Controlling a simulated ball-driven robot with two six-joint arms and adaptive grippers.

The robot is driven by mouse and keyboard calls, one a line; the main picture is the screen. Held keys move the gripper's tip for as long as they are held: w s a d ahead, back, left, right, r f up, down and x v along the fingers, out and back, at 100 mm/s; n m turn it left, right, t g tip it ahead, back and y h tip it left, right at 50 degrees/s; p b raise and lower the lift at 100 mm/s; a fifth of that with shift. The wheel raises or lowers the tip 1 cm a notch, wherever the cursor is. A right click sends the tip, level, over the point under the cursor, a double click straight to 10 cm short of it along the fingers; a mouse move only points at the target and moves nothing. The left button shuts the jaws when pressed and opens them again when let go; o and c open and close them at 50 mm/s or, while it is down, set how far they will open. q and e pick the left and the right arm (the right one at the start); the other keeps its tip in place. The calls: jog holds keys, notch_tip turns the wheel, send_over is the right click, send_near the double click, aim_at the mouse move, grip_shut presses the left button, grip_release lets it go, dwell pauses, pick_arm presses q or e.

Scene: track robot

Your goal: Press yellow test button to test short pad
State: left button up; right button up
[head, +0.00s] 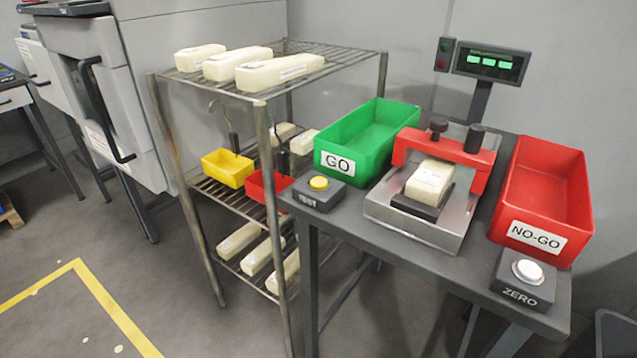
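The yellow test button (319,183) sits on a dark grey box (318,197) marked TEST, at the left front corner of the grey table (370,225). A cream pad (429,181) lies in the test fixture (420,222), on a dark block under the red bridge (446,152) with two black knobs. Whether the bridge touches the pad I cannot tell. Neither of my grippers is in view.
A green GO bin (337,163) and a red NO-GO bin (535,240) flank the fixture. A white ZERO button (527,270) is at the right front. A display (489,63) shows green digits. A wire rack (262,108) with several cream pads stands left of the table.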

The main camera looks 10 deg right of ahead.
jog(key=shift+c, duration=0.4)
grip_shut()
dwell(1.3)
